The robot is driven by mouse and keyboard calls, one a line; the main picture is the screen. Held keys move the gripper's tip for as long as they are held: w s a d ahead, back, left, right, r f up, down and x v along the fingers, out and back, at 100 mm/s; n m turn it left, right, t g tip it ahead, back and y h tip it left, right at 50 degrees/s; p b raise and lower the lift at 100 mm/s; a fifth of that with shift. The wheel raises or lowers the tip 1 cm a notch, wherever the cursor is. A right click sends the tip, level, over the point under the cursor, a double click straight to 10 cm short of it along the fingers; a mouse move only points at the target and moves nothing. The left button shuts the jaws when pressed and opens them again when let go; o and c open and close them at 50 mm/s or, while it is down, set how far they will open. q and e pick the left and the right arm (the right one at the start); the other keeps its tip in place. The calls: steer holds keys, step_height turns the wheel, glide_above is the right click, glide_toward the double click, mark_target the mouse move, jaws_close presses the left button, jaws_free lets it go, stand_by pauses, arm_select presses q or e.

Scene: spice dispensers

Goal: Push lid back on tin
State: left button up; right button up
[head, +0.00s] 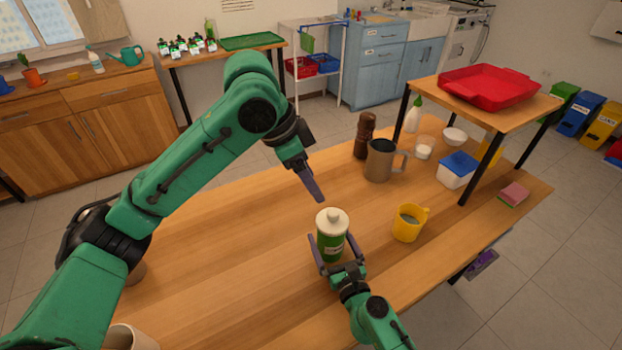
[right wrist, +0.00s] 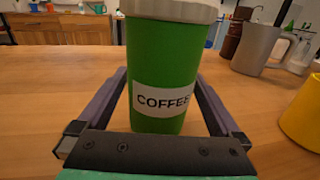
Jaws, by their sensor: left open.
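A green coffee tin (head: 331,245) stands upright on the wooden table, with a whitish lid (head: 332,219) on its top. Whether the lid sits fully down cannot be told. My right gripper (head: 333,256) is level with the tin, one finger along each side. My left gripper (head: 318,192) is open and empty, pointing down just above and behind the lid; one finger hides the other.
A yellow mug (head: 408,226) stands right of the tin. Behind it are a grey-brown jug (head: 380,163), a dark pepper mill (head: 363,138) and a blue-lidded box (head: 457,169). A small raised shelf holds a red tray (head: 489,86). The table left of the tin is clear.

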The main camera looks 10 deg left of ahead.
steer(key=b+v, duration=0.3)
steer(key=v, duration=0.4)
steer(key=b+v, duration=0.3)
steer(key=v, duration=0.4)
steer(key=shift+f, duration=0.2)
steer(key=shift+s+d+r, duration=0.15)
steer(key=shift+s+r, duration=0.05)
steer(key=shift+r, duration=0.1)
